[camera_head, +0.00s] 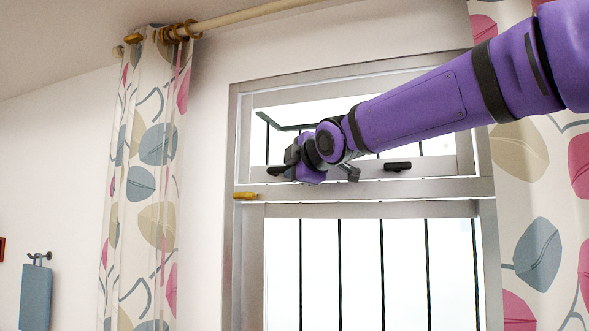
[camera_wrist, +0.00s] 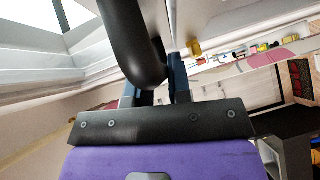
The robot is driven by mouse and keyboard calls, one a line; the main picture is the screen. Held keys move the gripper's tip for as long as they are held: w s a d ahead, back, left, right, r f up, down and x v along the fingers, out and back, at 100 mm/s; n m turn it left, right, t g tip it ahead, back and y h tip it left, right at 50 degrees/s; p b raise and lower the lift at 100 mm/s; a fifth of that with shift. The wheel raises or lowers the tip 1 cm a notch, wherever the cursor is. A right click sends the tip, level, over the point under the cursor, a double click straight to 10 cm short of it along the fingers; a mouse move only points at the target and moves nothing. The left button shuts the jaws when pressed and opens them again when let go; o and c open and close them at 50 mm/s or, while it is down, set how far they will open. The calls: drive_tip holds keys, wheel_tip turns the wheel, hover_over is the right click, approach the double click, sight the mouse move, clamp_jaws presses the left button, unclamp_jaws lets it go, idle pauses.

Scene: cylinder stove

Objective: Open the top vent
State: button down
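The top vent (camera_head: 437,162) is the upper pane of the window, in a grey frame that looks closed in the head view. Two dark handles sit along its lower rail: the left handle (camera_head: 277,171) and the right handle (camera_head: 397,166). My gripper (camera_head: 290,160) is at the left handle, with my purple arm reaching in from the right. In the wrist view a black curved handle (camera_wrist: 128,40) looms close to my two blue-grey fingers (camera_wrist: 160,88). It partly covers the left finger. The fingers have a narrow gap; whether they grip the handle is unclear.
A yellow latch (camera_head: 246,196) is on the frame below the left handle. The lower window (camera_head: 362,265) has dark vertical bars. Patterned curtains hang at the left (camera_head: 150,180) and right (camera_head: 540,200). A curtain rod (camera_head: 245,16) runs above.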

drive_tip(key=s+a+r+m+g, duration=0.3)
drive_tip(key=s+r, duration=0.5)
drive_tip(key=s, duration=0.4)
drive_tip(key=shift+a+r+g, duration=0.2)
drive_tip(key=shift+a+g, duration=0.5)
drive_tip(key=shift+g, duration=0.1)
drive_tip(key=c, duration=1.1)
unclamp_jaws()
drive_tip(key=shift+o, duration=0.2)
drive_tip(key=shift+d, duration=0.1)
drive_tip(key=v, duration=1)
drive_tip(key=shift+s+r, duration=0.25)
drive_tip(key=shift+s, duration=0.05)
drive_tip(key=shift+f+m, duration=0.1)
drive_tip(key=shift+m, duration=0.2)
